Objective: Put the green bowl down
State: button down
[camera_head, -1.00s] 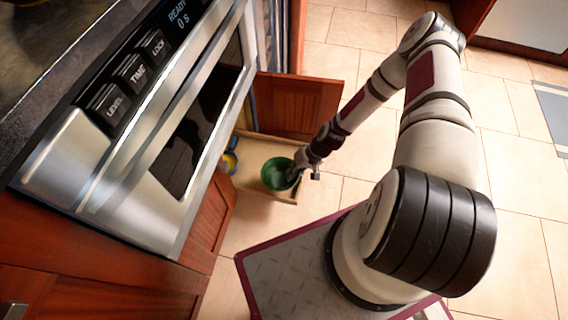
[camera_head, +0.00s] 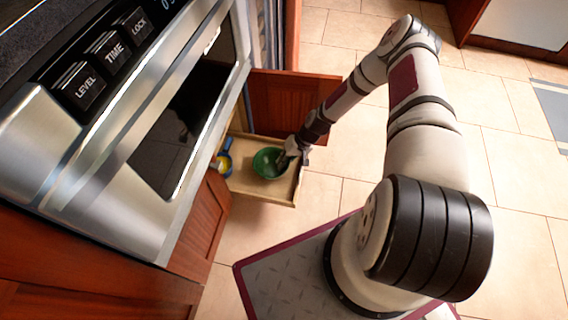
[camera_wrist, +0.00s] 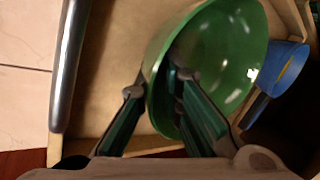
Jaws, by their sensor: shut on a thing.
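The green bowl (camera_head: 266,164) is at the open wooden drawer (camera_head: 262,191), near its front end. In the wrist view the green bowl (camera_wrist: 225,62) is tilted, with its opening facing partly toward the camera. My gripper (camera_head: 287,157) is shut on the bowl's rim. In the wrist view my gripper (camera_wrist: 162,95) has one finger outside the bowl wall and the other inside it. The bowl is over or in the drawer; I cannot tell whether its base touches the drawer floor.
A blue and yellow item (camera_head: 224,158) lies in the drawer toward the oven; it also shows in the wrist view (camera_wrist: 280,68). A silver microwave front (camera_head: 120,150) stands at left above the drawer. A reddish wooden panel (camera_head: 290,108) stands behind it.

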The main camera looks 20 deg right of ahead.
jog(key=c, duration=1.7)
grip_release()
jog(key=shift+r, duration=0.1)
jog(key=p+v, duration=0.4)
jog(key=v, duration=0.8)
jog(key=shift+r, duration=0.1)
notch_tip(320, 180, up, 21)
jog(key=d+n+g+h, duration=0.2)
jog(key=h, duration=0.1)
jog(key=s+a+r+h, duration=0.15)
jog(key=s+r, duration=0.25)
jog(key=r, duration=0.5)
jog(key=s+a+r+h, duration=0.1)
jog(key=s+a+r, duration=0.15)
jog(key=r, duration=0.55)
jog(key=s+a+r, duration=0.4)
jog(key=s+r, duration=0.8)
jog(key=s, duration=0.1)
jog(key=shift+t, duration=0.4)
jog(key=s+a+r, duration=0.1)
jog(key=s, duration=0.3)
jog(key=s+a, duration=0.1)
jog(key=s, duration=0.4)
jog(key=s+a+r, duration=0.1)
jog(key=s, duration=0.4)
jog(key=shift+r, duration=0.3)
